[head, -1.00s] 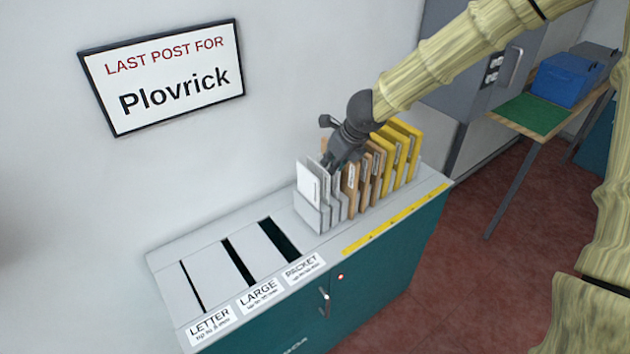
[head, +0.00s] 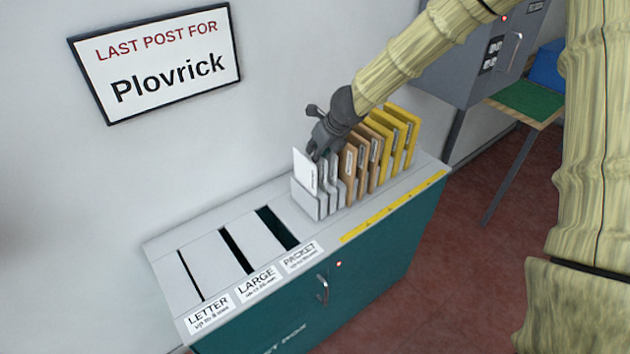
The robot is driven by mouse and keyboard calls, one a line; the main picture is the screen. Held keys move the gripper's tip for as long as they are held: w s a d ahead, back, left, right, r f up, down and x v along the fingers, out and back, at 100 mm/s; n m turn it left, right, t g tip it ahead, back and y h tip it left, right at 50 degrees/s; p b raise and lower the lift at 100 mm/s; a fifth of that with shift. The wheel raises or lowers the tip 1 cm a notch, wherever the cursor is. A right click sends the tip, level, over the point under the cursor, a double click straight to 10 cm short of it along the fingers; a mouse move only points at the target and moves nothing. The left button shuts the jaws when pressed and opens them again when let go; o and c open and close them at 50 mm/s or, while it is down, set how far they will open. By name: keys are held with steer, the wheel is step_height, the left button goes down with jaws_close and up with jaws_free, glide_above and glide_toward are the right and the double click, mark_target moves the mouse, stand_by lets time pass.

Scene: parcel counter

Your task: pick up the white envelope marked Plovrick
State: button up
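A white envelope (head: 305,171) stands upright at the left front end of a grey slotted rack (head: 304,202) on the counter. Small dark print shows on its face, too small to read, so I cannot tell whether it says Plovrick. My gripper (head: 317,153) is at the envelope's upper right edge, with its fingers pointing down. Its fingertips are partly hidden behind the envelope, so I cannot tell whether they touch or grip it. Other pale envelopes behind it are mostly hidden by the rack and gripper.
Brown envelopes (head: 371,157) and yellow envelopes (head: 406,138) stand in the rack to the right. The teal-fronted counter (head: 393,258) has three slots at left, labelled LETTER, LARGE and PACKET. A wall sign (head: 158,65) reads "LAST POST FOR Plovrick". A grey cabinet (head: 470,60) stands beyond.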

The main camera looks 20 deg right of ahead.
steer(key=shift+x, duration=1.25)
jaws_close()
steer(key=shift+r, duration=0.15)
